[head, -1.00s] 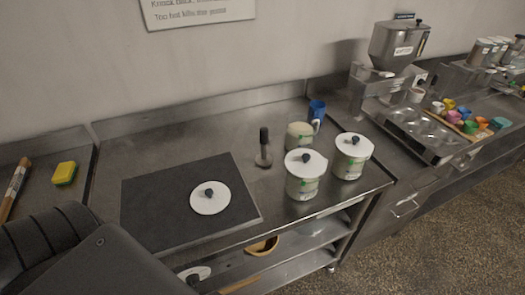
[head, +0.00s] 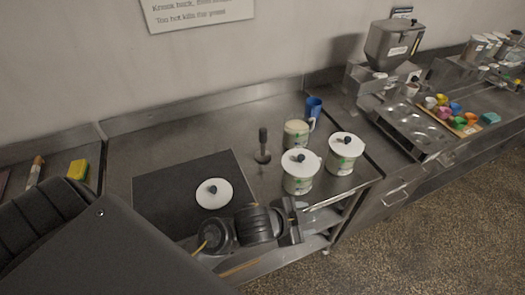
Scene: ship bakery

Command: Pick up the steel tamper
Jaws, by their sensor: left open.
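The steel tamper (head: 263,152) stands upright on the steel counter, its dark handle pointing up and its metal base down. It is to the right of the dark mat and left of the white-lidded tubs. My left gripper (head: 294,220) is at the counter's front edge, nearer to me than the tamper and apart from it. It is open, with nothing visible in it; its fingers are small and dark here. My right gripper is not in view.
A dark mat (head: 150,205) carries a white lid (head: 214,194). Lidded tubs (head: 298,182) (head: 340,165), an open tub (head: 296,134) and a blue cup (head: 314,107) stand right of the tamper. A yellow sponge (head: 77,170) lies at left. The counter behind the tamper is clear.

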